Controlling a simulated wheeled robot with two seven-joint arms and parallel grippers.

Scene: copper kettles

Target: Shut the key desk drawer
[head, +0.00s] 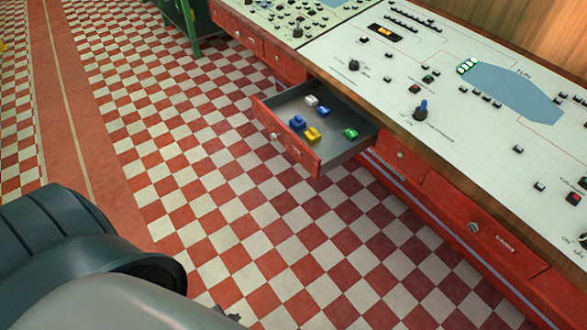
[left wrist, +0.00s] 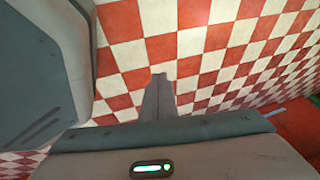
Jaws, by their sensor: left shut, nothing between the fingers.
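The key desk drawer (head: 288,143) stands pulled out from the red desk front in the head view. Its red front panel has a small pale knob, and its grey inside holds several small white, blue, yellow and green pieces. My left arm fills the lower left of the head view, and only the tip of my left gripper (head: 226,313) shows at the bottom edge. In the left wrist view its fingers (left wrist: 160,82) are together and empty above the checkered floor, apart from the drawer. My right gripper is in neither view.
The white desk top (head: 450,110) carries switches, knobs and a blue map shape. Other drawers (head: 480,225) along the red front look closed. The red and white checkered floor (head: 190,150) in front of the open drawer is clear. A green metal stand (head: 190,20) is at the top.

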